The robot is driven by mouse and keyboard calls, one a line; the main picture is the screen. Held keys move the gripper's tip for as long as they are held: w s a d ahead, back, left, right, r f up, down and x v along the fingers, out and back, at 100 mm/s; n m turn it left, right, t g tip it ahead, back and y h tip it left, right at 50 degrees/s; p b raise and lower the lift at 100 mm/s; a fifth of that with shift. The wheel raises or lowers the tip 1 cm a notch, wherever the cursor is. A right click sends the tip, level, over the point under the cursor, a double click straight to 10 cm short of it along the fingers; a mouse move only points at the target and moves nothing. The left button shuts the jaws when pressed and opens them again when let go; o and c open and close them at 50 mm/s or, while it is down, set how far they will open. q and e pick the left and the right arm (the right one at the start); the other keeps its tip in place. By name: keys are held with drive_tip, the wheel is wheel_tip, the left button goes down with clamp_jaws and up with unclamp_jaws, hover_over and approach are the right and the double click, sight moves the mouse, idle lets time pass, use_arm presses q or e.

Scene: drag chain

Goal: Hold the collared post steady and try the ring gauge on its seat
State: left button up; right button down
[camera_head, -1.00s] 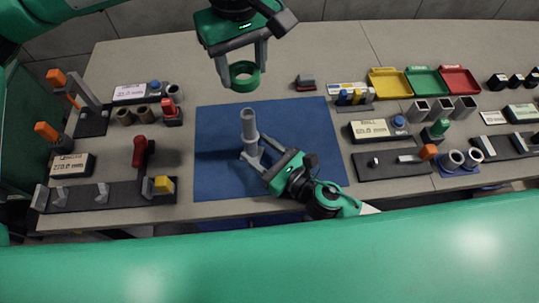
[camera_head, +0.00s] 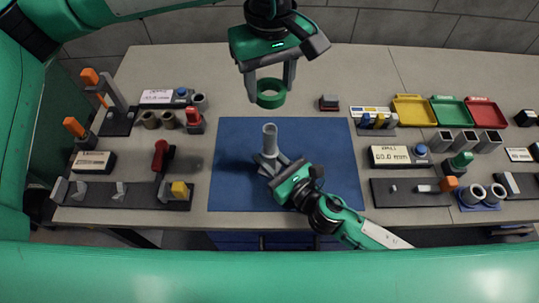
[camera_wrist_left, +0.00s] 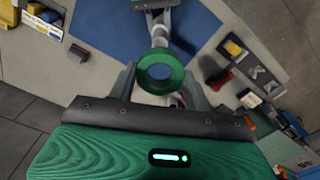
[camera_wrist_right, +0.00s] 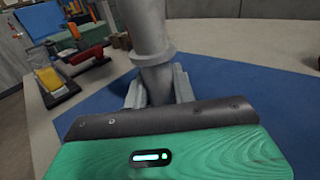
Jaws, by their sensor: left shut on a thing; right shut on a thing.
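The grey collared post (camera_head: 270,140) stands upright on the blue mat (camera_head: 235,185) in the head view. My right gripper (camera_head: 268,163) is shut on it low down; in the right wrist view the post (camera_wrist_right: 150,45) rises between the fingers, with its collar just above them. My left gripper (camera_head: 270,92) is shut on the green ring gauge (camera_head: 271,101) and holds it in the air. The ring is apart from the post; in the left wrist view the ring (camera_wrist_left: 160,72) sits between the fingertips, open face showing. Whether the post's base touches the mat is hidden.
Yellow, green and red trays (camera_head: 449,112) stand at the back right. A display box (camera_head: 390,155) and grey tubes (camera_head: 466,142) are right of the mat. A fixture with a yellow block (camera_head: 180,190) and a red-handled tool (camera_head: 160,156) are at left. The mat around the post is clear.

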sight(270, 129)
use_arm(q)
drive_tip(key=shift+f, duration=1.55)
drive_tip(key=shift+f, duration=2.6)
drive_tip(key=shift+f, duration=2.45)
drive_tip(key=o, duration=1.1)
wheel_tip(270, 129, up, 12)
